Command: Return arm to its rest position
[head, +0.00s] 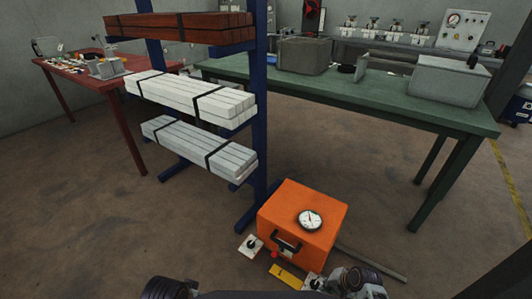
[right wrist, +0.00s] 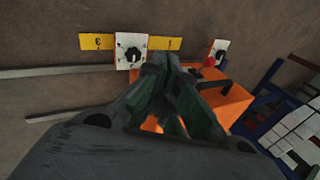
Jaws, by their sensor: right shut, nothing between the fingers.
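My right gripper (right wrist: 172,62) is shut and empty, with its fingertips together in the right wrist view. Past the fingertips there is a white plate with a black knob (right wrist: 130,52), and I cannot tell how far apart they are. In the head view, dark parts of my right arm show at the bottom edge, near the orange box (head: 300,232). Dark parts of my left arm show at the bottom left of the head view. My left gripper itself does not show.
The orange box has a round gauge (head: 309,220) on top. A blue rack (head: 259,110) holds bundled white bars (head: 190,96) and brown bars. A green table (head: 400,98) stands behind, a red table (head: 92,83) at left. The floor at left is clear.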

